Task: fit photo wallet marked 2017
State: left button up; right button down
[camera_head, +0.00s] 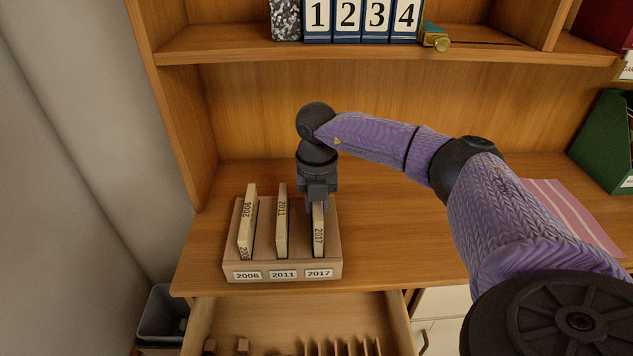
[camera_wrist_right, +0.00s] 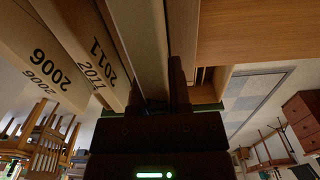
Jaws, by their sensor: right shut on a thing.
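A wooden holder (camera_head: 235,257) on the desk has front labels 2006, 2011 and 2017. The cream photo wallet marked 2017 (camera_head: 318,240) stands at its right end, behind the 2017 label, with its lower part inside the holder. My right gripper (camera_head: 317,203) comes from above and is shut on its upper part. In the right wrist view the held wallet (camera_wrist_right: 140,45) runs up from the jaws. Wallet 2006 (camera_head: 247,222) leans in the left slot and wallet 2011 (camera_head: 282,220) stands in the middle one. Whether wallet 2017 touches the slot floor is hidden.
An open drawer (camera_head: 290,315) with wooden dividers lies below the desk edge. A shelf above holds binders numbered 1 to 4 (camera_head: 360,20) and a brass-coloured object (camera_head: 434,38). A pink striped sheet (camera_head: 565,215) and a green file holder (camera_head: 605,145) are at the right.

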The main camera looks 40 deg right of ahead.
pick_arm(q)
jog(key=shift+s+f, duration=0.1)
jog(key=shift+f, duration=0.1)
pick_arm(e)
jog(key=shift+f, duration=0.45)
pick_arm(q)
jog(key=shift+w+f, duration=0.15)
jog(key=shift+w, duration=0.1)
pick_arm(e)
jog(key=shift+f, duration=0.3)
pick_arm(q)
jog(key=shift+w, duration=0.2)
jog(key=shift+s, duration=0.1)
pick_arm(e)
jog(key=shift+r, duration=0.1)
pick_arm(q)
jog(key=shift+s+r, duration=0.25)
jog(key=shift+s, duration=0.15)
jog(key=shift+w, duration=0.2)
